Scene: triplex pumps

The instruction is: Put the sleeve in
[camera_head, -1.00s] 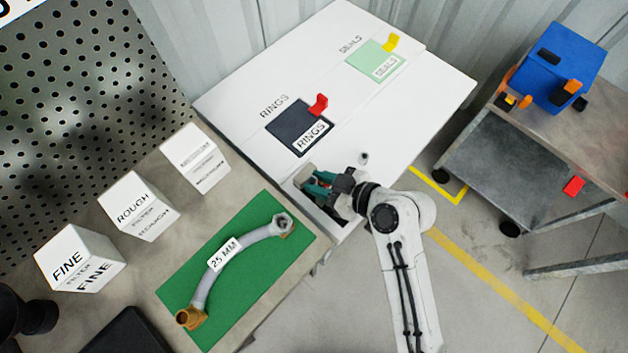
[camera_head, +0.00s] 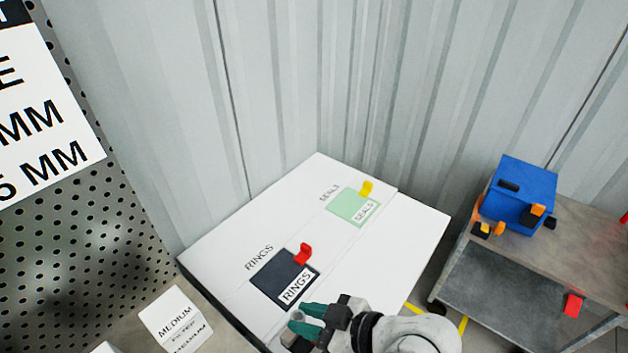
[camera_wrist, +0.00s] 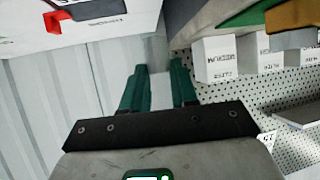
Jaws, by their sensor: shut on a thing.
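My gripper (camera_head: 303,322) is at the bottom of the head view, in front of the dark RINGS panel, with its green fingers pointing left. In the wrist view my gripper (camera_wrist: 160,82) is shut on a small pale grey piece (camera_wrist: 160,92), which looks like the sleeve. Most of the sleeve is hidden between the fingers. The place it fits into cannot be made out in the current views.
A white cabinet (camera_head: 385,235) has a dark RINGS panel (camera_head: 283,280) with a red handle and a green SEALS panel (camera_head: 352,206) with a yellow handle. A white MEDIUM filter box (camera_head: 175,318) stands left. A trolley (camera_head: 570,240) with a blue box (camera_head: 520,190) is at right.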

